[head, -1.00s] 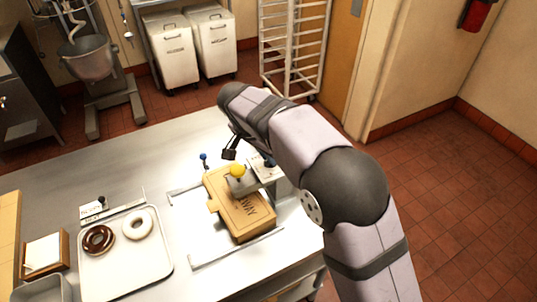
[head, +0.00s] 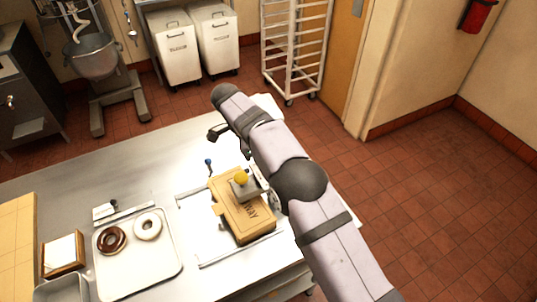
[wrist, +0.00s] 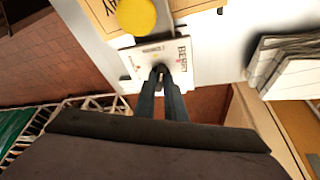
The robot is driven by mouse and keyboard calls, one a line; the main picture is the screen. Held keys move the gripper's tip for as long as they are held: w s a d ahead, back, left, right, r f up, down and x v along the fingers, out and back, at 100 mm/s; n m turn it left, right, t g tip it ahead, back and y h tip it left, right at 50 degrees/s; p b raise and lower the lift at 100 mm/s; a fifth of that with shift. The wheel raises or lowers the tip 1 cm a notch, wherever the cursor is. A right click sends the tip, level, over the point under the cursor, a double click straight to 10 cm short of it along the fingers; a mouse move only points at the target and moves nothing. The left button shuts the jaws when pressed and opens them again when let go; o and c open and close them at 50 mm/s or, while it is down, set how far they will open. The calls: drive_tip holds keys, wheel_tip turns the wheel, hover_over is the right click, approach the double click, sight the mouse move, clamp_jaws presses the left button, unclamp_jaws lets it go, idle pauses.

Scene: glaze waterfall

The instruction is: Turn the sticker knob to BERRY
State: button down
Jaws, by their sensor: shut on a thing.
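In the wrist view, a white sticker panel (wrist: 128,62) carries the word BERRY along its right side, with a small red mark beside it. My gripper (wrist: 161,73) is over the panel's lower part, its two dark fingers close together on the small dark sticker knob, which they mostly hide. I cannot tell which way the knob points. In the head view my arm hides the panel and fingertips.
A tan box (head: 245,220) with dark lettering lies in a metal frame left of my arm. A blue-topped lever (head: 208,161) stands behind it. A tray (head: 140,267) with a brown-glazed and a white-glazed doughnut is farther left. A paper stack (wrist: 290,62) lies right of the panel.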

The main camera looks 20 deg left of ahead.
drive_tip(key=shift+w+a+r+m+g+p, duration=0.1)
drive_tip(key=shift+w+r+m+g+p, duration=0.15)
drive_tip(key=shift+m+p, duration=0.9)
drive_tip(key=shift+f+m+g+p, duration=0.15)
drive_tip(key=shift+m+g+p, duration=0.1)
drive_tip(key=shift+p, duration=0.5)
drive_tip(key=c, duration=1.8)
unclamp_jaws()
drive_tip(key=shift+s, duration=0.1)
drive_tip(key=shift+f, duration=0.1)
drive_tip(key=shift+n+b, duration=0.4)
drive_tip(key=shift+b, duration=0.35)
drive_tip(key=shift+n+b, duration=0.3)
drive_tip(key=shift+b, duration=0.2)
